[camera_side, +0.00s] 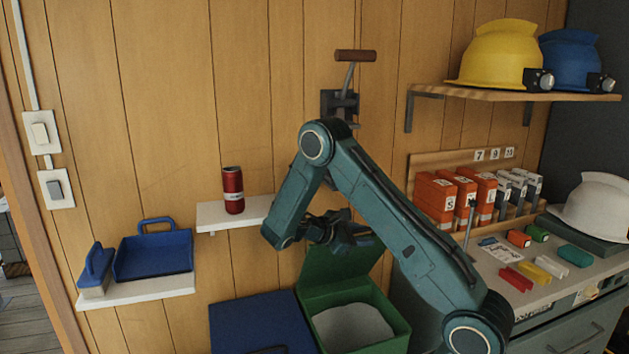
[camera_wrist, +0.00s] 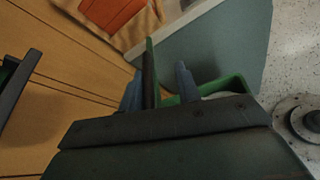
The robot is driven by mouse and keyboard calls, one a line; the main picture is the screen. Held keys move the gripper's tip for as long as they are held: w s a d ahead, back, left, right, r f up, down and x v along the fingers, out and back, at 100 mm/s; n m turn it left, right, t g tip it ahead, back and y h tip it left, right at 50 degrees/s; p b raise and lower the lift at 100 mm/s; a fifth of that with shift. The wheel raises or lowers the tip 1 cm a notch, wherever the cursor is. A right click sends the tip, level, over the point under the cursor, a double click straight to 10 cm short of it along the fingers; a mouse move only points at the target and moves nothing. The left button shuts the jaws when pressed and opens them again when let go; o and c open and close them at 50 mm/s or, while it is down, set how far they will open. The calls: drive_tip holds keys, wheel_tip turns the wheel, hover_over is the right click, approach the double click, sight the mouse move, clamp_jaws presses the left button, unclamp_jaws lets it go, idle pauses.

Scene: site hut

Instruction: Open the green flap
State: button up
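The green flap (camera_side: 330,266) stands raised at the back of a green box (camera_side: 393,328), so the box is open and its pale grey inside shows. In the wrist view the flap (camera_wrist: 150,62) is seen nearly edge-on as a thin upright strip. My gripper (camera_side: 350,238) is at the flap's upper edge. In the wrist view my gripper (camera_wrist: 158,75) has its two fingers apart, with the flap between them close to the left finger. Whether that finger touches the flap I cannot tell. The green box's rim (camera_wrist: 238,85) shows behind the right finger.
A box with a shut blue lid (camera_side: 258,322) is left of the green box. A white shelf (camera_side: 225,214) with a red can (camera_side: 233,190) is on the wall above. The right counter (camera_side: 555,292) holds several small coloured blocks. A lever (camera_side: 354,57) is on the wall above my arm.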

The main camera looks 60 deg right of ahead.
drive_tip(key=s+a+f+m, duration=0.1)
drive_tip(key=s+a+f, duration=0.2)
drive_tip(key=f, duration=0.3)
drive_tip(key=s+a+f+h, duration=0.1)
drive_tip(key=s+a+f, duration=0.2)
drive_tip(key=f, duration=0.3)
drive_tip(key=s+a+f+m, duration=0.1)
drive_tip(key=s+a+f, duration=0.3)
drive_tip(key=f, duration=0.2)
drive_tip(key=v, duration=1.4)
drive_tip(key=a+r+m+t+y, duration=0.2)
drive_tip(key=a+r+t+y, duration=0.1)
drive_tip(key=r, duration=0.8)
drive_tip(key=a+r+m+t+y, duration=0.2)
drive_tip(key=r+t+y, duration=0.3)
drive_tip(key=r, duration=0.6)
drive_tip(key=shift+s+a+t+y, duration=0.15)
drive_tip(key=shift+a+t+y, duration=0.25)
drive_tip(key=shift+y, duration=0.5)
idle(0.4)
drive_tip(key=shift+a+r, duration=0.1)
idle(0.4)
